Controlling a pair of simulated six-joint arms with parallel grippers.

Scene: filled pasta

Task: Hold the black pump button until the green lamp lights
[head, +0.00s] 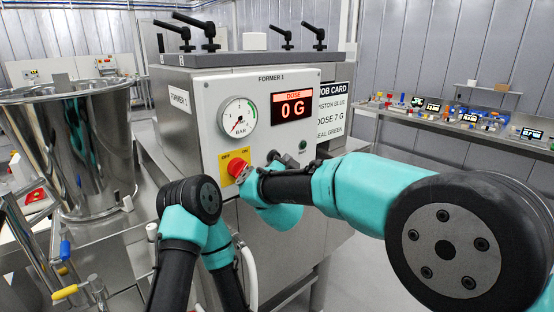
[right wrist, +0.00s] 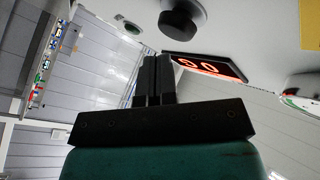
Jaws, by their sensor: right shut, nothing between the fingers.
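The black pump button (right wrist: 181,24) is a round dark knob on the grey panel in the right wrist view. My right gripper (right wrist: 154,62) is shut and empty, its tips a little apart from the button in that picture. In the head view, my right gripper (head: 272,168) is at the panel below the dial and display, and the arm there makes the button hard to make out. The green lamp (head: 302,146) is dark, right of the button, and it also shows unlit in the right wrist view (right wrist: 127,25). My left arm shows at the lower left, but its gripper does not.
The panel has a pressure dial (head: 237,117), a red display (head: 292,107) reading 0 G and a red switch (head: 238,168) on a yellow plate, close to my right gripper. A steel vessel (head: 70,140) stands at left. A bench (head: 455,127) with small items is at right.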

